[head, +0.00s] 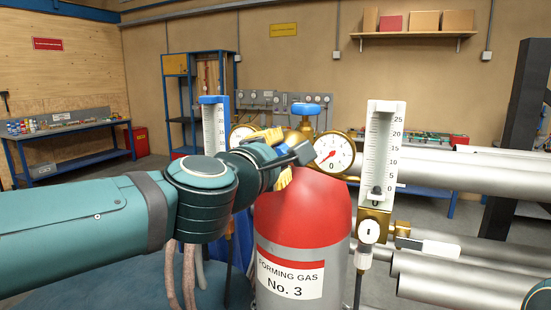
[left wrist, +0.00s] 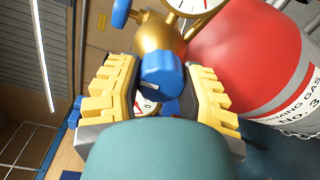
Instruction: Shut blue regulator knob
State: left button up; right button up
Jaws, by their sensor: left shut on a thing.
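The blue regulator knob (left wrist: 162,76) sits on the brass regulator body (left wrist: 152,38) in the left wrist view. My left gripper (left wrist: 160,84) has its yellow-padded fingers on both sides of the knob and is shut on it. The gauge needle points low, near the 0. Below is the red-topped forming gas cylinder (head: 300,212) labelled No. 3. My right gripper is not in view.
A blue valve handwheel (head: 306,109) tops the cylinder. A white flowmeter (head: 381,145) stands close on the right, and another (head: 214,125) on the left. Large grey pipes (head: 470,175) fill the right side. A workbench (head: 70,140) stands far left.

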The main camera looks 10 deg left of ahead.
pick_arm(q)
jog(key=shift+r, duration=0.15)
jog(key=o, duration=1.2)
jog(key=s+a, duration=0.2)
jog(key=s, duration=0.9)
jog(key=shift+s+a+r, duration=0.15)
jog(key=shift+s, duration=0.25)
